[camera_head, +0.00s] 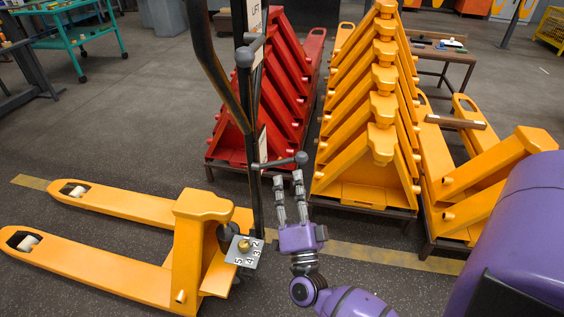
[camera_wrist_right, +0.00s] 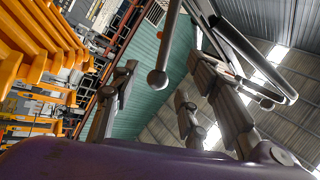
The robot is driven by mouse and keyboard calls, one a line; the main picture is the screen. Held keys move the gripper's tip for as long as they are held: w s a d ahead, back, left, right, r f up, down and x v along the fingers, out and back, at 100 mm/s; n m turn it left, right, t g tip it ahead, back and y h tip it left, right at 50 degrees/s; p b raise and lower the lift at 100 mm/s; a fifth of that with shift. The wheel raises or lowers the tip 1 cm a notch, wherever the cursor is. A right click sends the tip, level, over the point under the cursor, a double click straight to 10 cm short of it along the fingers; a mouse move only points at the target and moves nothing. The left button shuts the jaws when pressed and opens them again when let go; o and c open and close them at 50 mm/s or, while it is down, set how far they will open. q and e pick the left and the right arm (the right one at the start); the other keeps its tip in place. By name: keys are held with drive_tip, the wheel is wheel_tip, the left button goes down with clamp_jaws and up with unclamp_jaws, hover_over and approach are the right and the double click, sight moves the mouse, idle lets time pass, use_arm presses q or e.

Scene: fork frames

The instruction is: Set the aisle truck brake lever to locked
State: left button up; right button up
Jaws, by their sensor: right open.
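The yellow aisle truck (camera_head: 190,252) stands at left, with a dark upright mast and handle (camera_head: 257,190). Two levers with dark ball knobs stick out of the mast. The upper lever (camera_head: 245,55) is beside a "LIFT" label. The lower lever (camera_head: 285,161) points right beside a label I cannot read; I cannot tell which one is the brake. My purple right gripper (camera_head: 288,178) is open just below the lower lever, fingers pointing up. In the right wrist view, a ball-ended lever (camera_wrist_right: 158,78) shows between the open fingers (camera_wrist_right: 157,85), with no visible contact. My left gripper is not in view.
A numbered plate with a brass knob (camera_head: 244,251) sits low on the truck. Red frames (camera_head: 290,90) and a yellow stacked rack (camera_head: 372,120) stand behind the mast. More yellow trucks (camera_head: 480,180) are at right. A teal cart (camera_head: 78,40) is far left. Open floor (camera_head: 130,120) lies behind the forks.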

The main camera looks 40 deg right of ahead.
sight(290, 160)
drive_tip(key=x, duration=0.7)
drive_tip(key=shift+w, duration=0.15)
drive_tip(key=shift+c, duration=0.2)
